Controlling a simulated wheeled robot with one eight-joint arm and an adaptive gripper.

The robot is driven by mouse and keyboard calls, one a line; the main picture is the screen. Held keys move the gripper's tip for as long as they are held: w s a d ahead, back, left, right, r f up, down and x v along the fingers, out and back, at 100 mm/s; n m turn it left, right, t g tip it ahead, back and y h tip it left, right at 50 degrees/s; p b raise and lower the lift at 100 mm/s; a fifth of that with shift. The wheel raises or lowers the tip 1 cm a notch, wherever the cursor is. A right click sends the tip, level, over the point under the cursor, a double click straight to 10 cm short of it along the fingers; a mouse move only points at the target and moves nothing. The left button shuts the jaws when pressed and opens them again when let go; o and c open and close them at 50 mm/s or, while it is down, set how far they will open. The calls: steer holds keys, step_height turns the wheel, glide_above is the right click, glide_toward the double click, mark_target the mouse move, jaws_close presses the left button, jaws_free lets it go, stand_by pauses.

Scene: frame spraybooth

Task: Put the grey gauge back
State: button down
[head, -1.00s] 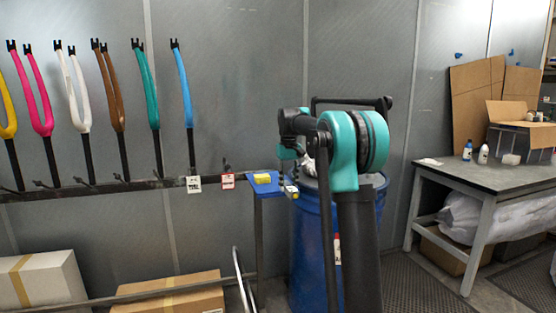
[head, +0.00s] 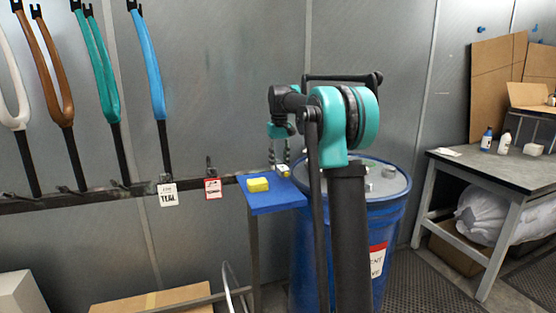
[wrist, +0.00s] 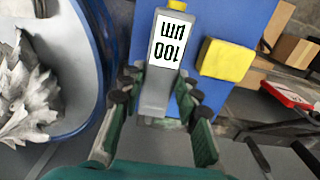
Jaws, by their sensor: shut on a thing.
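The grey gauge (wrist: 160,85) has a yellow end and a white label reading 100 µm, upside down in the wrist view. My gripper (wrist: 157,98) is shut on its near end. In the wrist view the gauge overlaps the blue shelf (wrist: 212,25); I cannot tell whether it touches it. In the head view my gripper (head: 280,155) points down at the back right corner of the blue shelf (head: 275,203), and the small gauge (head: 283,171) shows below the fingers, partly blurred.
A yellow block (head: 258,184) lies on the shelf, right of the gauge in the wrist view (wrist: 226,60). A blue drum (head: 385,230) with crumpled grey waste stands close beside the shelf. A rail (head: 80,200) with coloured forks and tags runs left. A workbench (head: 480,170) stands right.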

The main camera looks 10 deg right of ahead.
steer(key=shift+s, duration=0.1)
stand_by(0.3)
steer(key=shift+f, duration=2.55)
steer(key=c, duration=1)
jaws_free()
